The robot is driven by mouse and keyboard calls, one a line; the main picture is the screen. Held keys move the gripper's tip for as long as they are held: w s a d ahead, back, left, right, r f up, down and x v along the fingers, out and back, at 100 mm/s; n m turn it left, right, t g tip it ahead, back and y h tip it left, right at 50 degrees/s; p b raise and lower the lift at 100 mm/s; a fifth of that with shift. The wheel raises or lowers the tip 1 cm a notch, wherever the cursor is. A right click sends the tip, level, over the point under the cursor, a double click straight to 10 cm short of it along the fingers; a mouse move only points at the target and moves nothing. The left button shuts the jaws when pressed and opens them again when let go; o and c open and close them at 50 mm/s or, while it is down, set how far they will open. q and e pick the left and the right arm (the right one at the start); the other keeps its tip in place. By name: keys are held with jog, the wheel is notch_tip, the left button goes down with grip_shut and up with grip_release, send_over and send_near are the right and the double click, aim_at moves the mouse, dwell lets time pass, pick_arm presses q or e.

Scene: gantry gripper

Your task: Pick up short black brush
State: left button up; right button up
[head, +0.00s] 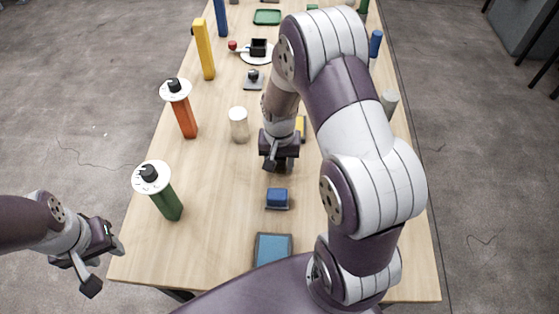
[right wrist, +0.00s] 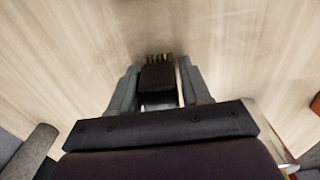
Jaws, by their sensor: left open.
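The short black brush (right wrist: 157,77) shows in the right wrist view as a dark block with a row of tan bristles at its far end. It lies between the two fingers of my right gripper (right wrist: 157,85). A thin light strip shows between the block and the right-hand finger, so I cannot tell whether the fingers grip it. In the head view my right gripper (head: 279,164) points down low over the middle of the table, and the brush is not clearly visible there. My left gripper (head: 103,268) is open and empty, off the table's left edge.
On the wooden table (head: 225,190), a blue block (head: 277,198) and a blue-grey tray (head: 272,249) lie nearer me. A white cylinder (head: 239,125) stands left of my right gripper. Green (head: 168,203), orange (head: 185,118) and yellow (head: 204,50) posts line the left side.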

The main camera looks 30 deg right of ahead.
jog(key=shift+w+d, duration=0.1)
jog(key=c, duration=0.6)
